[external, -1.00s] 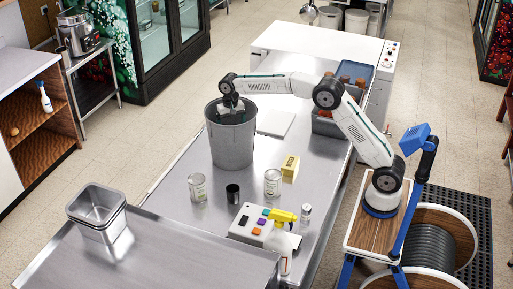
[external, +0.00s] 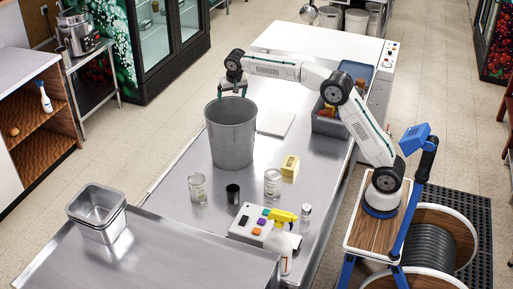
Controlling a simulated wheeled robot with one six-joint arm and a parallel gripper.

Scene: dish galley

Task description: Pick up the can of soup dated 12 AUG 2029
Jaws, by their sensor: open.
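My gripper (external: 233,93) is open, pointing down just above the rim of a grey bin (external: 231,145). Nothing shows between its fingers. Both cans are apart from it, nearer the camera. The inside of the bin is mostly hidden.
A black cup (external: 232,192) stands between the cans. A grey tray (external: 328,124) and white board (external: 275,123) lie farther back.

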